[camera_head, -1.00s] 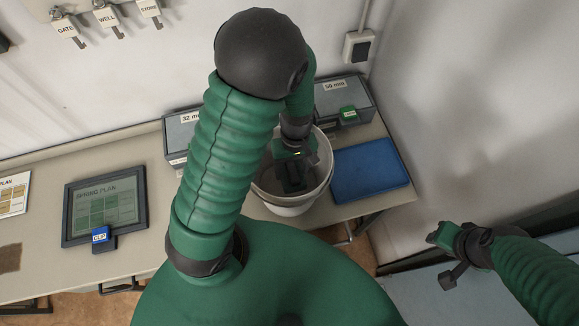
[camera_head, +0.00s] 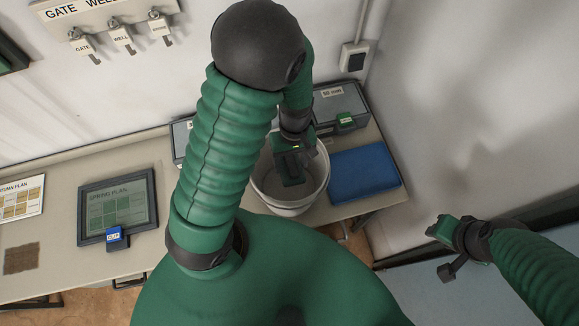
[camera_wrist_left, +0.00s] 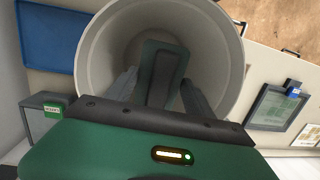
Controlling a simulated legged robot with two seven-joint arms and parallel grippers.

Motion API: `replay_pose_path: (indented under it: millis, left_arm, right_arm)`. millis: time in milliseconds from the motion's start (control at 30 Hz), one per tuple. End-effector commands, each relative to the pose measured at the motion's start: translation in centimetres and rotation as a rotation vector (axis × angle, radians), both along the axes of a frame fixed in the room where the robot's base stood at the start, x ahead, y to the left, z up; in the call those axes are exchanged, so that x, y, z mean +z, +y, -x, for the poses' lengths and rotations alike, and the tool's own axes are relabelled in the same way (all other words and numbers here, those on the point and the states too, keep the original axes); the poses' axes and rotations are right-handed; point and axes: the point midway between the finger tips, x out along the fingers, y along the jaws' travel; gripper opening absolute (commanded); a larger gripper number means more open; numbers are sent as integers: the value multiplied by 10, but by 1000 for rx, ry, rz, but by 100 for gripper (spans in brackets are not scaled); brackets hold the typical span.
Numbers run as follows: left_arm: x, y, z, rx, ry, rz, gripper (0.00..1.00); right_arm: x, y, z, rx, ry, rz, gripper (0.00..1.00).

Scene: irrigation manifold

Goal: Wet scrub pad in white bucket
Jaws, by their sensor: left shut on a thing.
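The white bucket (camera_head: 291,209) stands at the front of the bench, right of centre. My left gripper (camera_head: 290,168) reaches down into its mouth. In the left wrist view its two fingers are shut on a dark green block (camera_wrist_left: 162,72), which looks like the scrub pad. The pad is inside the rim of the bucket (camera_wrist_left: 231,62), apart from the walls. Whether it touches the bottom or any water cannot be seen.
A blue tray (camera_head: 365,174) lies right of the bucket. Grey cases (camera_head: 341,104) stand behind it against the wall. A framed plan board (camera_head: 117,207) with a blue clip (camera_head: 115,238) and a brown mat (camera_head: 21,258) lie at the left. Keys (camera_head: 122,38) hang on the wall.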

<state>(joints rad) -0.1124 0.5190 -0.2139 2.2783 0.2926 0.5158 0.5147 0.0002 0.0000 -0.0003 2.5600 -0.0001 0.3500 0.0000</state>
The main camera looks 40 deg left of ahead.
Motion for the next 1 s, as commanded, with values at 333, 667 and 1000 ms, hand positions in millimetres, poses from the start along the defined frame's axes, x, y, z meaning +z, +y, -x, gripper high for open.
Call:
replay_pose_path:
  millis: [333,667,1000]
  left_arm:
    - [39,0,0,0,0,0,29]
    - [71,-1,0,0,0,0,29]
    - [101,-1,0,0,0,0,29]
  right_arm:
    - [38,0,0,1,0,0,36]
    - [69,0,0,0,0,0,36]
    - [99,0,0,0,0,0,36]
